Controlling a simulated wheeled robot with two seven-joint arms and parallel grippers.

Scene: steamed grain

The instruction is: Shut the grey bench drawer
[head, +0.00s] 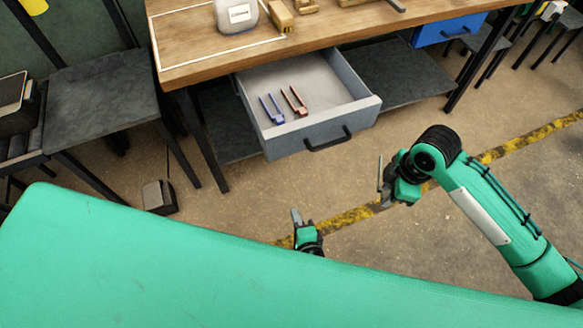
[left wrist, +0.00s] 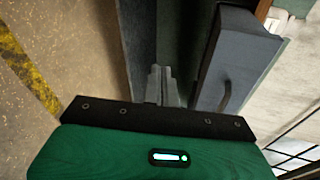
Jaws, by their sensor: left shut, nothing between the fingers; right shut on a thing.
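The grey bench drawer (head: 334,121) is pulled out from under the wooden bench top, with its black handle (head: 328,140) on the front. A blue fork-shaped piece (head: 273,110) and a copper-coloured one (head: 296,102) lie inside it. In the left wrist view the drawer front (left wrist: 240,58) shows right of the fingers. My left gripper (head: 296,215) is shut and empty, below and in front of the drawer, apart from it; its fingers (left wrist: 161,85) are together. My right gripper (head: 382,184) is shut on a thin upright rod (head: 380,168), right of the drawer, not clearly identifiable.
The bench top (head: 200,63) carries a labelled grey case (head: 236,15) and wooden blocks (head: 280,16). A blue drawer (head: 448,29) sits further right. A dark side table (head: 100,95) stands left. Open floor with a yellow-black stripe (head: 350,216) lies in front.

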